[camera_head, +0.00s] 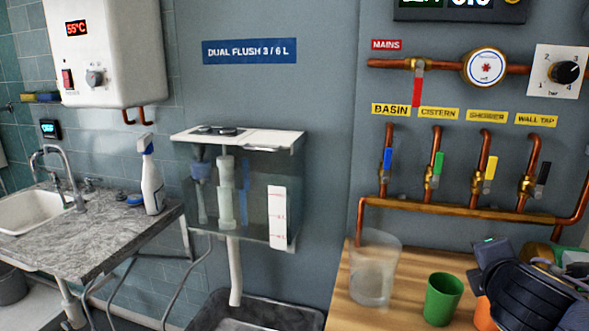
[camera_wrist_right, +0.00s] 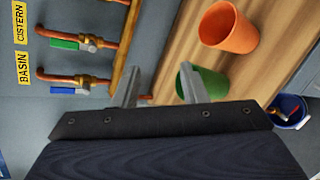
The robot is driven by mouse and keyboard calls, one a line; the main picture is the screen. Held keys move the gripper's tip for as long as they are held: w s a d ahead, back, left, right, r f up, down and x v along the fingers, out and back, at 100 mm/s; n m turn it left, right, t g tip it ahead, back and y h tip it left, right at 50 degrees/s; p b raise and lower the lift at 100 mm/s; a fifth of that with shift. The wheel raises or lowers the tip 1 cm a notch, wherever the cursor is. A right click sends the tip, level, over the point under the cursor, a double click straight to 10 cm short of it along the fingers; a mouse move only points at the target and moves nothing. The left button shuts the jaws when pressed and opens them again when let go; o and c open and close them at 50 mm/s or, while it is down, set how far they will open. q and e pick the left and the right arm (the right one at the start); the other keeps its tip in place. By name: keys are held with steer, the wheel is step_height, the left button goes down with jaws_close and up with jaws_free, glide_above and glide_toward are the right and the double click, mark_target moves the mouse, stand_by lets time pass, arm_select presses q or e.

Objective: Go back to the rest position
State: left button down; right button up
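My right gripper (camera_wrist_right: 160,84) shows in the right wrist view with its two fingers apart and nothing between them. In the head view my right arm is the dark shape at the lower right, above the wooden bench (camera_head: 402,312); its fingertips are hard to make out there. My left gripper is in neither view. A green cup (camera_head: 442,299) stands on the bench just left of my right arm. An orange cup (camera_head: 484,316) is mostly hidden by that arm; it shows whole in the wrist view (camera_wrist_right: 229,29).
A clear container (camera_head: 375,269) stands at the bench's left. Behind are copper pipes (camera_head: 460,212) with several coloured valve levers. At left are a glass-fronted cistern (camera_head: 245,195), a spray bottle (camera_head: 151,182) and a sink (camera_head: 28,211). A blue bucket (camera_wrist_right: 290,112) shows in the wrist view.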

steer(key=s+a+f+m+g+y, duration=0.3)
steer(key=s+f+m+g+y, duration=0.15)
steer(key=s+f+m, duration=0.7)
steer(key=s+a+f+m+g+y, duration=0.2)
steer(key=s+a+f+m+y, duration=0.2)
steer(key=s+a+f+m, duration=0.35)
step_height(320, 180, up, 17)
steer(key=s+a+m+p, duration=0.1)
steer(key=a+p, duration=0.1)
steer(key=p, duration=1.3)
steer(key=shift+s+f+y, duration=0.15)
steer(key=shift+s+y, duration=0.1)
steer(key=shift+y, duration=0.2)
steer(key=shift+f+m, duration=0.1)
steer(key=shift+m, duration=0.2)
